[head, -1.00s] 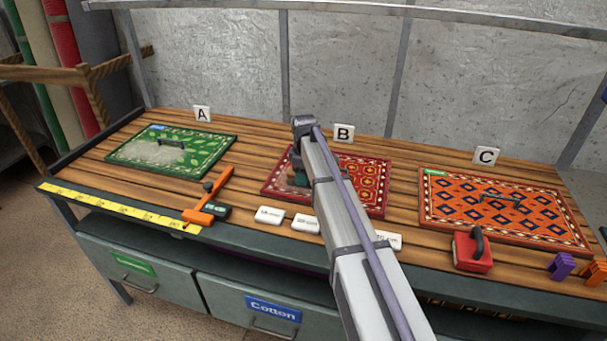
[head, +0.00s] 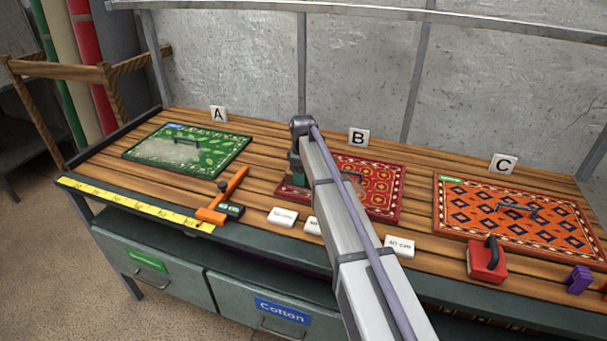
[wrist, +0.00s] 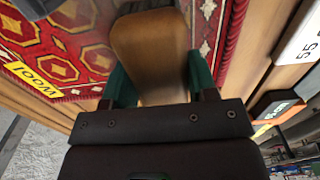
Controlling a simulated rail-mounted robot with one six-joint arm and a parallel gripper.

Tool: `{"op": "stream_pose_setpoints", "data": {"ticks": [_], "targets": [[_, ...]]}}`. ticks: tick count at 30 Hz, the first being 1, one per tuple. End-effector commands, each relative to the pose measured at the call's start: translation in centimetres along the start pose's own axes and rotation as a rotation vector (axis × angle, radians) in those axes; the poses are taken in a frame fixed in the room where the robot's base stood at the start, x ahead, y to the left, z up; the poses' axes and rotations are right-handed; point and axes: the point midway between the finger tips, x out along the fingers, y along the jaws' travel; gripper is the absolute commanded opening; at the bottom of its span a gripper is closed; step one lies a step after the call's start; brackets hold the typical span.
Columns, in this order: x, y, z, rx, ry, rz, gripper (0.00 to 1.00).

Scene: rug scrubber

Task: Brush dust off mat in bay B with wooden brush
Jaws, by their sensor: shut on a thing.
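The red patterned mat in bay B (head: 385,190) lies below the B sign, partly hidden by my arm in the head view. My gripper (wrist: 160,82) has teal fingers shut on the wooden brush (wrist: 150,50), whose tan wooden body shows between them. In the head view my gripper (head: 298,172) is over the mat's left part, and the brush is hidden or too small to tell. In the wrist view the mat (wrist: 85,45) has a yellow "wool" label and a faint greyish patch at upper left. Whether the bristles touch the mat is hidden.
A green mat (head: 215,155) with a pale patch lies in bay A, and an orange mat (head: 530,225) in bay C. An orange tool (head: 225,195), white blocks (head: 283,217) and a red handled block (head: 487,262) stand along the front. A back wall closes the bench.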

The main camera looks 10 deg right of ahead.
Motion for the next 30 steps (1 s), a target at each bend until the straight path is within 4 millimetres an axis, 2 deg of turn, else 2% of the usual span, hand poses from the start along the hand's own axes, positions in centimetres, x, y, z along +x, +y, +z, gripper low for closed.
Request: {"op": "stream_pose_setpoints", "data": {"ticks": [6,13,21,30], "targets": [[-0.1,-0.1,2.4,0.002,-0.002,0.000,0.23],[-0.1,0.0,2.9,0.002,-0.002,0.000,0.23],[0.2,-0.1,5.5,0.003,-0.002,0.000,0.23],[0.1,0.0,5.7,0.002,-0.004,0.000,0.23]]}}
